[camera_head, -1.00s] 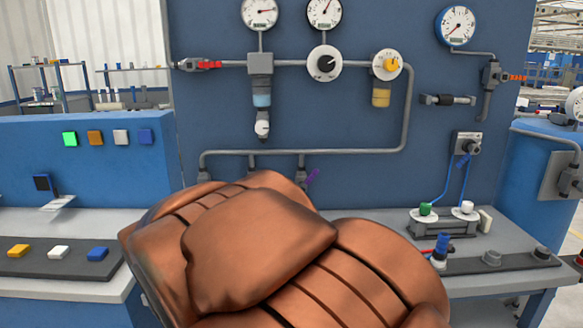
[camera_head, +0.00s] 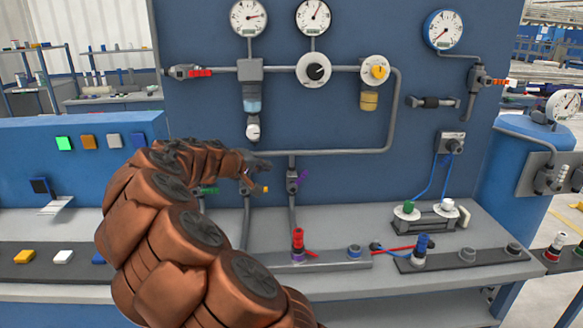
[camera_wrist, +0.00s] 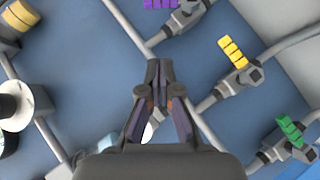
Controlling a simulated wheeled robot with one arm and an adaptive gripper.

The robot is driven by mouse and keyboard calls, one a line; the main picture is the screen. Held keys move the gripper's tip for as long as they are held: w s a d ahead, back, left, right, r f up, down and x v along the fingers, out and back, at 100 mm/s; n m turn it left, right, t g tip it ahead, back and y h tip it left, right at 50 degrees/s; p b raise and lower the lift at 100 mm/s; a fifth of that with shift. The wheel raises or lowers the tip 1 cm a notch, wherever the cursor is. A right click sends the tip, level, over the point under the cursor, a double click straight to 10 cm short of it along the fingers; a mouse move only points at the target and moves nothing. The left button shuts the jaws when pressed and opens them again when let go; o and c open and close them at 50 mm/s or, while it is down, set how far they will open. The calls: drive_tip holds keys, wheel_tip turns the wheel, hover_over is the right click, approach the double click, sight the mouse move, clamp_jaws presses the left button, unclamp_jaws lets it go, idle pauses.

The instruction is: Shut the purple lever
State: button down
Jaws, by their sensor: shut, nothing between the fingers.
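The purple lever (camera_head: 303,179) sits on a valve on the right-hand of the vertical pipes below the long horizontal pipe. It slants up to the right, off the pipe's line. In the wrist view the purple lever (camera_wrist: 160,4) is cut by the top edge, beside its grey valve body. My gripper (camera_head: 260,176) is just left of the purple lever in the head view, apart from it. In the wrist view my gripper (camera_wrist: 159,68) has its fingertips together and empty, below the purple lever and left of the yellow one.
A yellow lever (camera_wrist: 232,52) and a green lever (camera_wrist: 290,130) sit on neighbouring valves. In the head view the green lever (camera_head: 208,190) is partly behind my arm. A red-topped fitting (camera_head: 298,240) stands on the bench below. Gauges and knobs fill the panel above.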

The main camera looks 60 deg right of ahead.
drive_tip(key=d, duration=0.1)
drive_tip(key=p, duration=0.3)
hover_over(294, 186)
wheel_tip(294, 186, down, 6)
drive_tip(key=shift+a+f, duration=0.15)
drive_tip(key=shift+a, duration=0.1)
drive_tip(key=shift+s, duration=0.1)
drive_tip(key=shift+d, duration=0.3)
drive_tip(key=shift+s+a+b, duration=0.15)
drive_tip(key=shift+a+b, duration=0.05)
drive_tip(key=shift+b, duration=0.15)
